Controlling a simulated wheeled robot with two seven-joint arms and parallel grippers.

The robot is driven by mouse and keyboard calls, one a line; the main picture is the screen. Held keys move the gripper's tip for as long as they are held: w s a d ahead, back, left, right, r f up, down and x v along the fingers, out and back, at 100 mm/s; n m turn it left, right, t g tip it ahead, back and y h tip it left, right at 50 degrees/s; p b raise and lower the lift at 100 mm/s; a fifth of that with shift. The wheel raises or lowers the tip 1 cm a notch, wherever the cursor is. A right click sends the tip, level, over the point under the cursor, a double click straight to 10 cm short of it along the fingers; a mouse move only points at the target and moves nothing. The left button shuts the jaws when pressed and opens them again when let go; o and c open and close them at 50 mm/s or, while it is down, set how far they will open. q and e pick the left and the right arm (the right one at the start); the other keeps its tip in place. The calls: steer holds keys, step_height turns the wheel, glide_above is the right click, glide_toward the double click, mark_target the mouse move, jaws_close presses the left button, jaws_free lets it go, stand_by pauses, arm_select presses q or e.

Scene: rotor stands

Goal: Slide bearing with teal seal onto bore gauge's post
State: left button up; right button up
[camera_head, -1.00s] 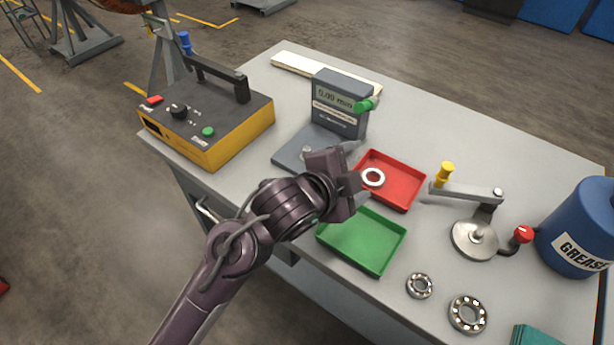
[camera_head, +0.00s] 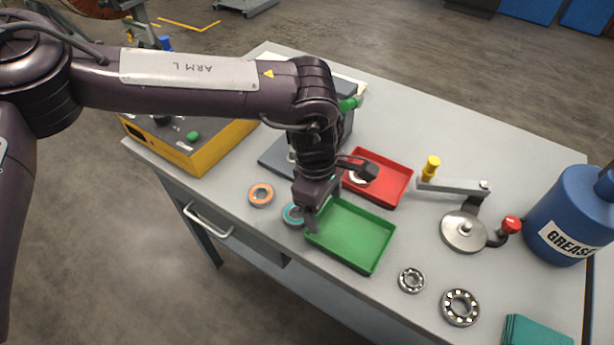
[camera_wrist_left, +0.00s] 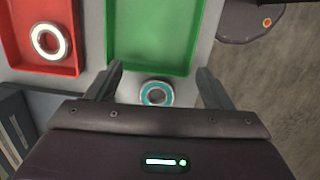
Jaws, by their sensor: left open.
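The bearing with the teal seal (camera_head: 293,214) lies flat on the bench left of the green tray. In the left wrist view the same bearing (camera_wrist_left: 156,93) shows between my two fingers, apart from both. My left gripper (camera_head: 339,198) is open, pointing down, empty, close above the bearing and the green tray's edge. The bore gauge's grey base (camera_head: 274,154) is behind my arm. My arm hides most of the gauge's upright body and display, and its post shows only in part at the arm's edge. My right gripper is not in view.
A bearing with an orange seal (camera_head: 261,195) lies left of the teal one. The green tray (camera_head: 378,262) is empty; the red tray (camera_head: 398,188) holds a white-sealed bearing. Bare bearings (camera_head: 411,280), a lever fixture (camera_head: 463,232) and a grease drum (camera_head: 572,220) stand to the right.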

arm_select(q)
step_height(320, 180, up, 3)
steer(key=y, duration=0.2)
glide_above(296, 217)
steer(key=shift+m, duration=0.3)
step_height(296, 217, down, 8)
steer(key=b, duration=0.6)
steer(key=shift+f, duration=0.2)
steer(key=shift+f+b, duration=0.55)
steer(key=shift+f, duration=0.15)
steer(key=shift+c, duration=0.3)
